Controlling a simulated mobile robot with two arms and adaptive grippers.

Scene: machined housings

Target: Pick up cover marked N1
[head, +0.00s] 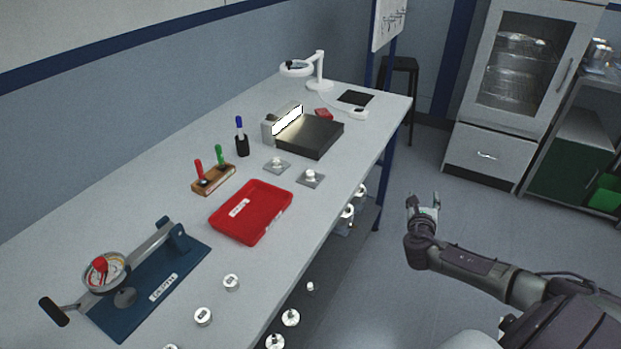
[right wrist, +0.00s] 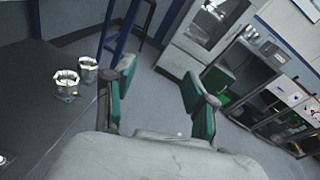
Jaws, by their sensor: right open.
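Two square grey plates with round knobs, which look like covers, lie on the workbench (head: 335,210): one farther left (head: 277,164) and one nearer the bench's front edge (head: 311,177). Small round metal pieces with white tops, one (head: 231,282) and another (head: 203,317), stand near the front edge. I cannot read N1 on any of them. My right gripper (head: 423,200) is open and empty, over the floor to the right of the bench. Its two green-padded fingers stand apart in the right wrist view (right wrist: 155,95). My left gripper is not in view.
A red tray (head: 248,236), a blue press fixture (head: 190,262), a screwdriver block (head: 213,181) and a dark box (head: 310,137) occupy the bench. A lamp (head: 318,75) stands at the far end. Several metal housings sit on a lower shelf (head: 325,265). Floor around my right gripper is clear.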

